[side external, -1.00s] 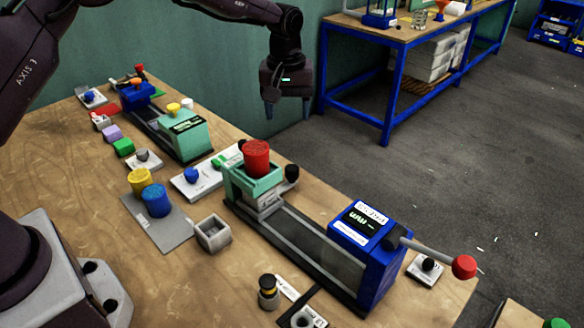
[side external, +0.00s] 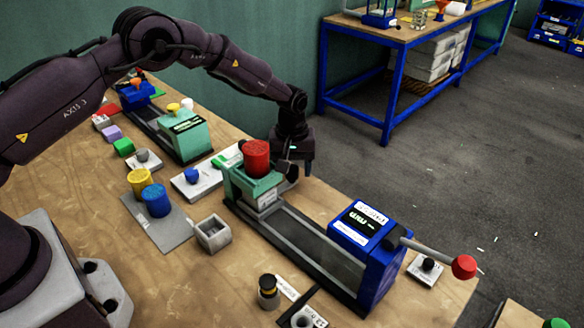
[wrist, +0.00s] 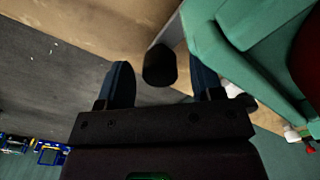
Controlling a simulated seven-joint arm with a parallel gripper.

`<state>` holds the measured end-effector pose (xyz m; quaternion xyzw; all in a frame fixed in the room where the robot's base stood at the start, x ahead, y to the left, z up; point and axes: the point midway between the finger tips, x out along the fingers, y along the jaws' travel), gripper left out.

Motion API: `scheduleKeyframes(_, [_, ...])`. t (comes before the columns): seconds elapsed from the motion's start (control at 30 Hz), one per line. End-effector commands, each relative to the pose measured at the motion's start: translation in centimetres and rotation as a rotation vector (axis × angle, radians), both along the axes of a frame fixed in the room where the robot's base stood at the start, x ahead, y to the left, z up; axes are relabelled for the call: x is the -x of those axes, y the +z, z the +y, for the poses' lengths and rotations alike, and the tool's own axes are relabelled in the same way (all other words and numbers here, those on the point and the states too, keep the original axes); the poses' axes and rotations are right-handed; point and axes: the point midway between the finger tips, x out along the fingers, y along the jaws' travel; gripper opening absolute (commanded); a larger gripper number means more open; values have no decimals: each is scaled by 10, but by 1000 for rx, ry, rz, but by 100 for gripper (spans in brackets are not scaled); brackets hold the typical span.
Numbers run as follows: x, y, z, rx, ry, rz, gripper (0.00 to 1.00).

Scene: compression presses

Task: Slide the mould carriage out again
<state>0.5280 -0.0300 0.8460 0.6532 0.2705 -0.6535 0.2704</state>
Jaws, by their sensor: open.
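The green mould carriage (side external: 247,186) holds a red cylinder (side external: 256,158) and sits at the end of its rail track (side external: 300,238) away from the blue press head (side external: 362,237). A black knob (wrist: 160,65) sticks out from the carriage's side. My gripper (side external: 296,168) is low at that side of the carriage. In the wrist view, my open gripper (wrist: 158,70) has one finger on each side of the knob, with gaps showing. Whether the fingertips are level with the knob in depth is unclear. The red-knobbed lever (side external: 435,256) points outward from the press head.
Yellow (side external: 140,181) and blue cylinders (side external: 156,200) on a grey plate and an open grey box (side external: 213,233) are left of the track. The bench edge lies just beyond the carriage.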

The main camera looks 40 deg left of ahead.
Motion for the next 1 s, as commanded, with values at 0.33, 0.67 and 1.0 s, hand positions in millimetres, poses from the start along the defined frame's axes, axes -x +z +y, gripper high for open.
scheduleKeyframes(0.33, [0,-6,0,0,0,-1,60])
scheduleKeyframes(0.67, [0,-5,0,0,0,-1,0])
scheduleKeyframes(1.0, [0,-5,-60,1,-7,-2,0])
